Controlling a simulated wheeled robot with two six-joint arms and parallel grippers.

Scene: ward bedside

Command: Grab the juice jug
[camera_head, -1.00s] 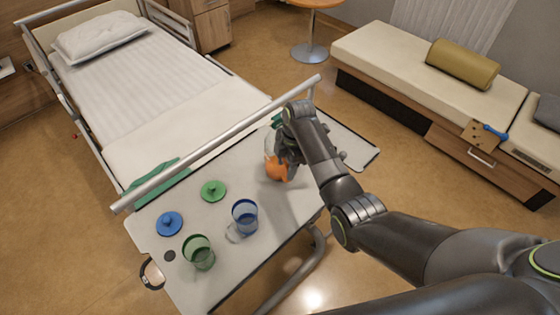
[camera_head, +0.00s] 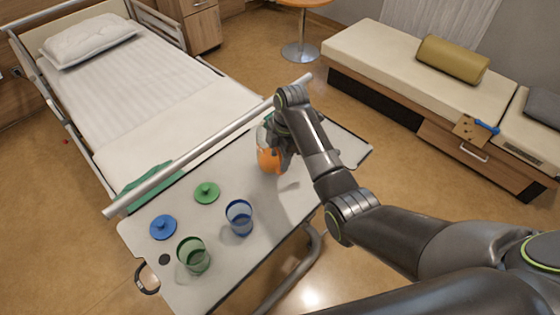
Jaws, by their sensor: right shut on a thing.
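The juice jug (camera_head: 268,158) is clear with orange juice in its lower part. It is at the far half of the overbed table (camera_head: 225,262). My right gripper (camera_head: 281,146) is shut on the jug from its right side and hides part of it. A shadow shows on the table to the right of the jug, and I cannot tell whether its base touches the table. My left gripper is not in view.
A blue cup (camera_head: 239,217), a green cup (camera_head: 193,255), a green lid (camera_head: 207,193) and a blue lid (camera_head: 163,227) stand on the near half of the table. A bed rail (camera_head: 180,163) runs along the table's left edge. A bench (camera_head: 400,75) stands at the right.

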